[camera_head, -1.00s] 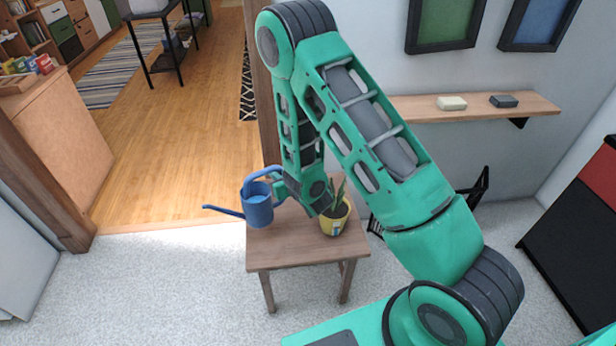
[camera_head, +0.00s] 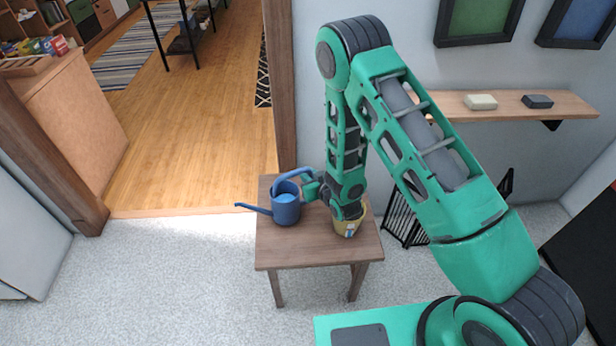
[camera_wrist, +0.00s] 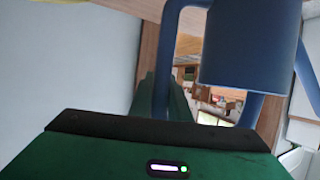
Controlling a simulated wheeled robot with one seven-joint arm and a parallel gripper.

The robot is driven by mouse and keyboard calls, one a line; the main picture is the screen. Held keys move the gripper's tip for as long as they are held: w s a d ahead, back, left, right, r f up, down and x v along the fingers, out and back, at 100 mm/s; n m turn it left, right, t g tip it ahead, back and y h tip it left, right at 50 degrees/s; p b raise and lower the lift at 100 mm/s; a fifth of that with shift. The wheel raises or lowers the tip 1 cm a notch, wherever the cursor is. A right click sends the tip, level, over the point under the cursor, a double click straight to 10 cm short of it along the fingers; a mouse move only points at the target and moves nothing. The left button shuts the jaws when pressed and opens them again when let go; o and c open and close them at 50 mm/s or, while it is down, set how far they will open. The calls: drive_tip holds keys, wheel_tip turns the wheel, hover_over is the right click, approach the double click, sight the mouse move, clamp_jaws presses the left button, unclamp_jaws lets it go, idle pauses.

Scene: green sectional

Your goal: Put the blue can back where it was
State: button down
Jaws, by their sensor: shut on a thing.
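The blue watering can (camera_head: 286,207) is upright above the left part of the small wooden table (camera_head: 318,250), its spout reaching left past the edge. I cannot tell whether its base touches the tabletop. My gripper (camera_head: 308,187) is shut on its handle, on the can's right side. In the wrist view the can's body (camera_wrist: 250,45) fills the upper right, and the handle (camera_wrist: 164,85) runs down between the dark green fingers (camera_wrist: 165,108). The fingertips are partly hidden by the handle.
A yellow plant pot (camera_head: 350,229) stands on the table's right side, mostly hidden by my arm. A wall shelf (camera_head: 450,105) is behind to the right. A black wire rack (camera_head: 402,222) stands right of the table. The tabletop's front is clear.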

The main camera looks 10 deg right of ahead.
drive_tip(key=shift+a+f, duration=0.4)
drive_tip(key=shift+f, duration=0.3)
drive_tip(key=c, duration=1.7)
unclamp_jaws()
drive_tip(key=shift+d, duration=0.1)
drive_tip(key=shift+o, duration=0.2)
drive_tip(key=shift+s, duration=0.1)
drive_tip(key=v, duration=1.2)
drive_tip(key=shift+d, duration=0.1)
